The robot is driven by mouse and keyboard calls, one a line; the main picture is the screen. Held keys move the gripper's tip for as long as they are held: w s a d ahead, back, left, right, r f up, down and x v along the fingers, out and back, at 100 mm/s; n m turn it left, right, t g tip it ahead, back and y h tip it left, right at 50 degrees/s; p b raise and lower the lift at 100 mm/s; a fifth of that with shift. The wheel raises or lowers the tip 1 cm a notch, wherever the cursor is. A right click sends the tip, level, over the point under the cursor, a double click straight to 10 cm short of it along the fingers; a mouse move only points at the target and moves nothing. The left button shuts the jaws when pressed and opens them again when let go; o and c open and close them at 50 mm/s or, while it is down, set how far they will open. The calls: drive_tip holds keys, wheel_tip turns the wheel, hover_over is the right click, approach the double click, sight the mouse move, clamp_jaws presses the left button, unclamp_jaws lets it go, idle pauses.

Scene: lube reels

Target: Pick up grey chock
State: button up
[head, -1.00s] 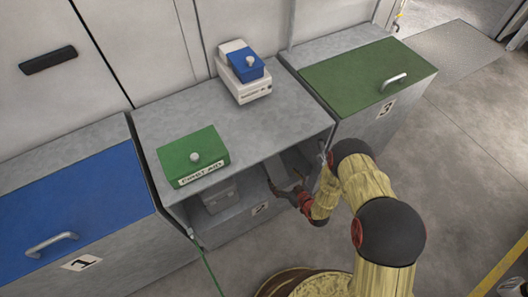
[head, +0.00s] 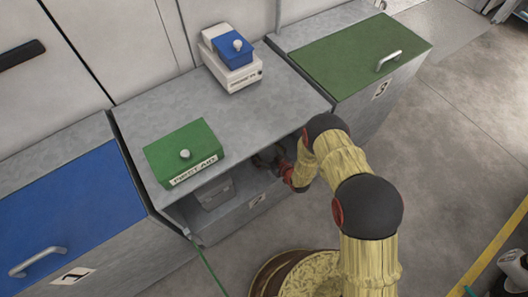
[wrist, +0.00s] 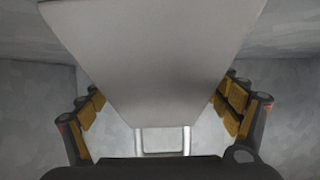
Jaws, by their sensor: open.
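A smooth grey tapered body, which looks like the grey chock (wrist: 150,55), fills the upper middle of the wrist view. It is wide at the top and narrows downward, with a pale frame-like part at its lower end. My gripper (wrist: 160,100) is open, with one padded finger on each side of it. Gaps show beside its lower part; I cannot tell whether either finger touches it. In the head view my gripper (head: 266,158) reaches under the middle counter's top, which hides what lies in front of it.
A grey box (head: 215,192) sits in the open bay under the counter (head: 160,105). A green first aid box (head: 185,155) and a white device with a blue lid (head: 230,60) stand on top. Blue (head: 70,205) and green (head: 345,55) lidded cabinets flank the bay.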

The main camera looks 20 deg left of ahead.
drive_tip(key=shift+w+a, duration=0.1)
drive_tip(key=shift+c, duration=1.3)
drive_tip(key=c, duration=1.7)
drive_tip(key=shift+r, duration=0.1)
drive_tip(key=shift+c, duration=0.4)
